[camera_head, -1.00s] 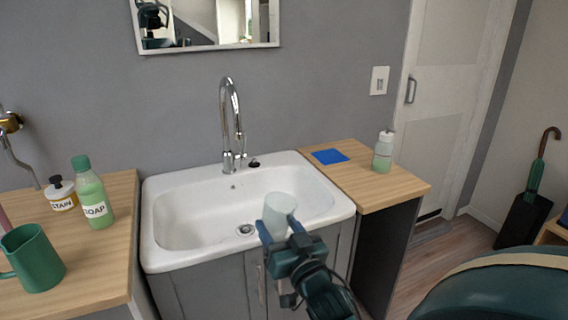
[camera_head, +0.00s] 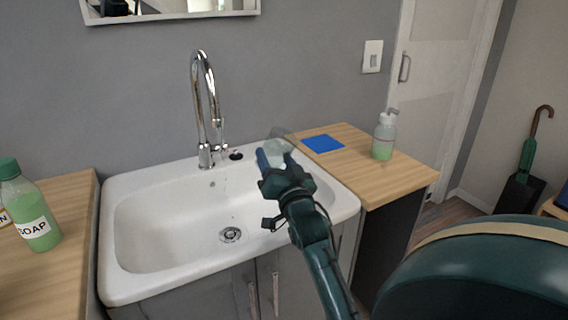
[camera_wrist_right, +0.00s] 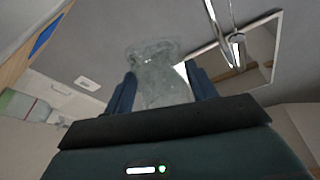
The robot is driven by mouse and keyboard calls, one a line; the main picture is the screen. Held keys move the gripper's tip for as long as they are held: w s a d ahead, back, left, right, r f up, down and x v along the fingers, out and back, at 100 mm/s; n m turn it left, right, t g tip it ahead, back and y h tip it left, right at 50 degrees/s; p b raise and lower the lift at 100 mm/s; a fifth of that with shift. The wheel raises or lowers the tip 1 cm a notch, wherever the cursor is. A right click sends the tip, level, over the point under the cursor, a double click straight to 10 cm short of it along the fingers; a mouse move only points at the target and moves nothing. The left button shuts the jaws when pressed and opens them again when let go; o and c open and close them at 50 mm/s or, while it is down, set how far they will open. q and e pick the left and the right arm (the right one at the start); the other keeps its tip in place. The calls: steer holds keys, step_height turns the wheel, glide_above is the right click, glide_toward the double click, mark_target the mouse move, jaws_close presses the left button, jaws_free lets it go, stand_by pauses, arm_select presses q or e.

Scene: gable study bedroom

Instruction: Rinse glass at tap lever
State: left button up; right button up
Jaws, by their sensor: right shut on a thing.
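The clear glass (camera_head: 280,144) is held between the fingers of my right gripper (camera_head: 271,158), which is shut on it. In the right wrist view the glass (camera_wrist_right: 158,78) sits between the two dark blue fingers (camera_wrist_right: 162,92). In the head view the glass appears over the sink's back right part, to the right of the tap and apart from it. The chrome tap (camera_head: 205,105) has a tall curved neck, with a thin lever (camera_head: 220,130) on its right side. The tap also shows in the wrist view (camera_wrist_right: 238,50). My left gripper is out of view.
The white sink (camera_head: 150,215) has an empty basin with a drain (camera_head: 231,235). A blue cloth (camera_head: 323,143) and a pump bottle (camera_head: 384,135) are on the right wooden counter (camera_head: 385,182). A soap bottle (camera_head: 33,215) stands on the left counter. A mirror hangs above.

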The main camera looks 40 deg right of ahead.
steer(key=w+a+b, duration=0.1)
steer(key=w+a+f+b, duration=0.1)
steer(key=w, duration=0.1)
steer(key=shift+w+a, duration=0.15)
steer(key=shift+w, duration=0.15)
arm_select(q)
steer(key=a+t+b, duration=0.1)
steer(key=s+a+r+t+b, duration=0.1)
steer(key=b, duration=0.1)
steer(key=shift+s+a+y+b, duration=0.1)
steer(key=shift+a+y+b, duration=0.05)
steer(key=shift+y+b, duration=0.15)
arm_select(e)
steer(key=w+a+f, duration=0.1)
steer(key=w+a, duration=0.3)
steer(key=w, duration=0.2)
steer(key=shift+f, duration=0.15)
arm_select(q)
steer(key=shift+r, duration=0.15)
arm_select(e)
steer(key=shift+d, duration=0.15)
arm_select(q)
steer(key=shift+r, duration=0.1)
arm_select(e)
steer(key=shift+w+d, duration=0.3)
steer(key=shift+d, duration=0.1)
